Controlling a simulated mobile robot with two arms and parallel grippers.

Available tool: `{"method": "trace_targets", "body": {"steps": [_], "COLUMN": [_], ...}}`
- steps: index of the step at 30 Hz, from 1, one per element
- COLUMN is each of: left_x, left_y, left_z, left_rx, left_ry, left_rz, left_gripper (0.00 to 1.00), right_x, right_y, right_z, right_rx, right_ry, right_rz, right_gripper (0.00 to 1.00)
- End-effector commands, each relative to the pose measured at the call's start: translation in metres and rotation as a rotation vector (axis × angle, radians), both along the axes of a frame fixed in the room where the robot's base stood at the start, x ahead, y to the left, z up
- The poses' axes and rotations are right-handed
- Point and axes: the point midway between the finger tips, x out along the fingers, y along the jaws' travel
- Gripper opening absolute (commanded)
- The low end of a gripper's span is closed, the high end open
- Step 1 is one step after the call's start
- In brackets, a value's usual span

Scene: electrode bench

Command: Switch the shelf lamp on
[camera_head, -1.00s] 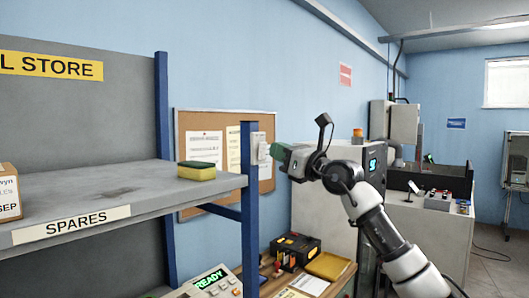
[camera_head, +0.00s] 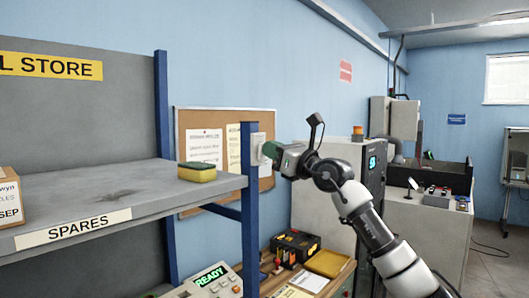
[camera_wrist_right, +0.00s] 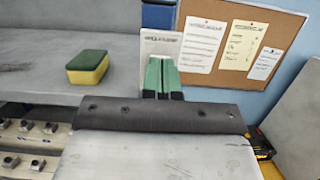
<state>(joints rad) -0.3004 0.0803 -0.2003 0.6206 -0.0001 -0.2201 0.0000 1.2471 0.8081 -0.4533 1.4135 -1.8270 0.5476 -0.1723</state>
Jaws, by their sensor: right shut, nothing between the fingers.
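A small white switch box (camera_head: 259,147) is fixed on the blue shelf post at the front right of the shelf. It also shows in the right wrist view (camera_wrist_right: 161,44), partly hidden behind the fingertips. My right gripper (camera_head: 268,150) is shut and empty, with its green fingertips at the box's face. In the right wrist view my right gripper (camera_wrist_right: 161,72) covers the lower part of the box. I cannot tell whether the tips touch it. No lit lamp shows. My left gripper is not in view.
A green and yellow sponge (camera_head: 197,172) lies on the grey shelf (camera_head: 110,190) near the post. A cork board (camera_head: 184,124) hangs on the wall behind. A black and yellow box (camera_head: 295,243) and a yellow tray (camera_head: 328,262) sit on the bench below.

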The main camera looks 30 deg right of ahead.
Motion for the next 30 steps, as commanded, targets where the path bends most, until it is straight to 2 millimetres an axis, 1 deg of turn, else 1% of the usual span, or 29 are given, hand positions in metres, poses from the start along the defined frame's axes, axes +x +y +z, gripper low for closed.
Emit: {"method": "trace_targets", "body": {"steps": [9,13,30], "left_x": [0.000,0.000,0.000], "left_y": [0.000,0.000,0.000], "left_z": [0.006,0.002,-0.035], "left_rx": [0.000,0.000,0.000], "left_ry": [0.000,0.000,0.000], "left_rz": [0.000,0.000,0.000], "left_gripper": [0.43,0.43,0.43], "right_x": [0.006,0.003,-0.037], "right_y": [0.003,0.001,-0.016], "right_z": [0.003,0.000,-0.013], "right_rx": [0.001,0.001,-0.001], "right_ry": [-0.001,-0.002,-0.002], "right_rz": [0.000,0.000,-0.001], "right_gripper": [0.00,0.00,0.00]}}
